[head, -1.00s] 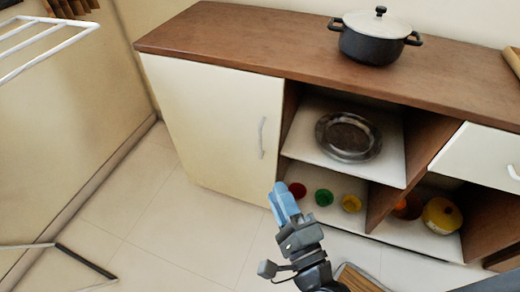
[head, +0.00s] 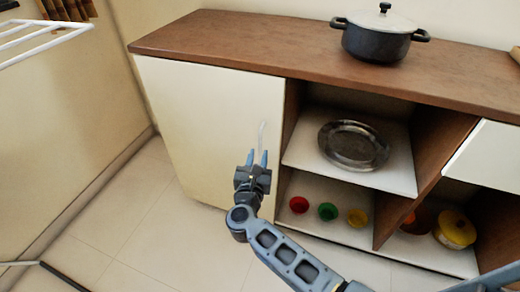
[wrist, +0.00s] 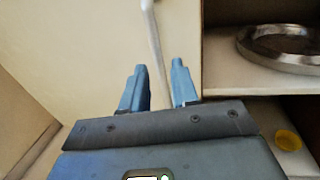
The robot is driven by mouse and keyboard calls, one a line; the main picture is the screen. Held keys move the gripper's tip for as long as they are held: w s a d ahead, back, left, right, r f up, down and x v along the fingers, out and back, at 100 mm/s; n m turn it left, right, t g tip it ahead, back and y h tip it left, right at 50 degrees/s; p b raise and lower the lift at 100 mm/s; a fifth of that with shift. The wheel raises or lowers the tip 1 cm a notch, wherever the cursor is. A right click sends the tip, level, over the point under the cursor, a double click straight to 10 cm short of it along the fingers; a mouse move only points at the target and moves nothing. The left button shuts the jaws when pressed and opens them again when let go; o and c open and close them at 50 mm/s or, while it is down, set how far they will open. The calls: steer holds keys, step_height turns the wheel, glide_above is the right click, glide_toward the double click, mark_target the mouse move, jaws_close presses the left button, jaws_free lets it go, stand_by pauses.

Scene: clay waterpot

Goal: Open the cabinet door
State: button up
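The cream cabinet door (head: 200,120) is shut at the left end of the cabinet. Its slim light handle (head: 262,137) stands upright near the door's right edge, its lower part hidden by my gripper in the head view. My gripper (head: 257,158) is open at the lower end of the handle, its two blue fingers apart. In the wrist view the handle (wrist: 154,45) runs down into the gap between the fingertips (wrist: 157,68), closer to the right finger. I cannot tell whether a finger touches it.
Open shelves right of the door hold a metal plate (head: 353,146) above and small red (head: 299,205), green (head: 328,211) and yellow (head: 357,217) bowls below. A dark pot (head: 378,40) stands on the brown top. A white rack (head: 45,36) is at the upper left. The floor before the door is clear.

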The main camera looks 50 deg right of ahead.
mark_target(260, 150)
steer(key=shift+x, duration=2)
steer(key=shift+c, duration=0.3)
jaws_close()
